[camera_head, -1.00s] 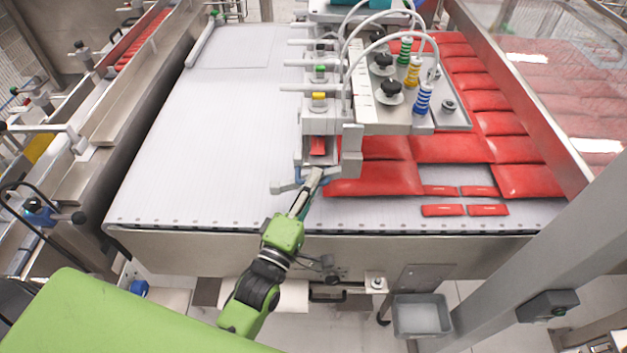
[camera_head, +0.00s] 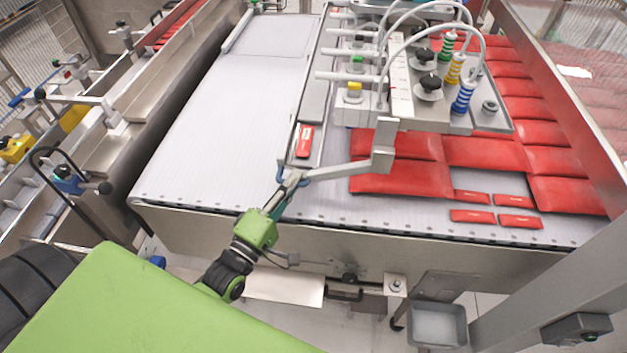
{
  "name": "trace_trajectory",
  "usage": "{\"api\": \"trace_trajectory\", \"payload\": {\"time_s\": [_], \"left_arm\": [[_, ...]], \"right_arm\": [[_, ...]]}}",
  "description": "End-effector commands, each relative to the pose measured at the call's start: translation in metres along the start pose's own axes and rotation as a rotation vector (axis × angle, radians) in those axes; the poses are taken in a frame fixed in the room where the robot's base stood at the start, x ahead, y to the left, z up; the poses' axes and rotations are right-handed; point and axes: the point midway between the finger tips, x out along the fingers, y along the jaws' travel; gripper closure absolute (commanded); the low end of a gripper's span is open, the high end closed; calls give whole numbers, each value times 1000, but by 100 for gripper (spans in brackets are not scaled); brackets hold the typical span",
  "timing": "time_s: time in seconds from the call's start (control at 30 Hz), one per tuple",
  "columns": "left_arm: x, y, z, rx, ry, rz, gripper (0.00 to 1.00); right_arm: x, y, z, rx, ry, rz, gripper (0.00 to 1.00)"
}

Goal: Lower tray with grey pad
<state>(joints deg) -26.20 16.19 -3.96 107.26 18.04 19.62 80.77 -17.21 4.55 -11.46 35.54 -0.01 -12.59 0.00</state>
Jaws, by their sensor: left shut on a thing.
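The narrow grey tray (camera_head: 315,97) lies along the left side of the picker head, over the white belt. One red packet (camera_head: 305,140) lies at its near end. A bent grey metal bar (camera_head: 343,170) runs from the picker's front bracket to the tray's near end. My left gripper (camera_head: 290,180) is shut at the bar's left end, beside the tray's near end. The exact grip contact is small and partly hidden by the fingers. My right gripper is not in view.
The white conveyor belt (camera_head: 215,125) is clear left of the tray. Red pouches (camera_head: 405,178) and several small red packets (camera_head: 471,216) lie to the right. The picker head (camera_head: 425,105) with hoses and suction cups stands over them. A grey post (camera_head: 560,275) blocks the right front.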

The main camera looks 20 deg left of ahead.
Motion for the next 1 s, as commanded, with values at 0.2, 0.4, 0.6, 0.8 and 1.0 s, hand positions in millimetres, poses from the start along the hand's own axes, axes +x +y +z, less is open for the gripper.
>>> {"api": "trace_trajectory", "payload": {"time_s": [0.2, 0.4, 0.6, 0.8, 1.0], "left_arm": [[-12, -14, -23, 1, 0, -5, 100], [-17, -18, -34, 0, 1, -4, 100], [-19, -19, -38, 0, 1, -3, 100], [-19, -19, -38, -1, 1, -3, 100], [-19, -19, -37, -1, 1, -3, 74]], "right_arm": [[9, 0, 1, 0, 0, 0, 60], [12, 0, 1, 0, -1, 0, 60], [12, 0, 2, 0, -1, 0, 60], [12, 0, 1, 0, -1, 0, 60], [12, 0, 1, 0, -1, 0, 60]]}}
